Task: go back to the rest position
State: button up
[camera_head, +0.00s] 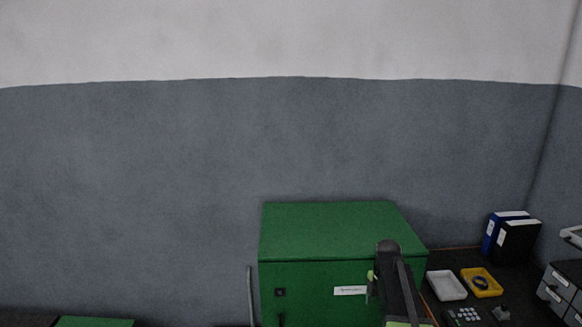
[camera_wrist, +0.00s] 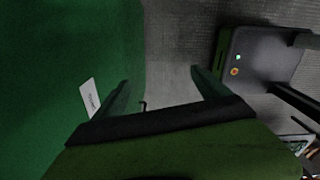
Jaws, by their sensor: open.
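My gripper (camera_wrist: 158,92) is open, with its two fingers spread apart in the wrist view and nothing between them. In the head view my arm reaches up in front of the right part of a green cabinet (camera_head: 310,232). The cabinet carries a white label (camera_head: 350,290) and a dark latch on its front. In the wrist view the green cabinet face (camera_wrist: 60,60) fills the left side, with its label (camera_wrist: 90,97) close to the left finger. I cannot tell whether the finger touches the cabinet.
Right of the cabinet, a dark bench holds a white tray (camera_head: 446,286), a yellow tray (camera_head: 481,283), binders (camera_head: 511,237) and grey drawers (camera_head: 560,288). A grey box with small lights (camera_wrist: 262,55) shows in the wrist view. The wall above the cabinet is bare.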

jog(key=s+a+m, duration=1.4)
jog(key=m, duration=0.6)
jog(key=shift+a+m, duration=0.2)
jog(key=shift+m, duration=0.1)
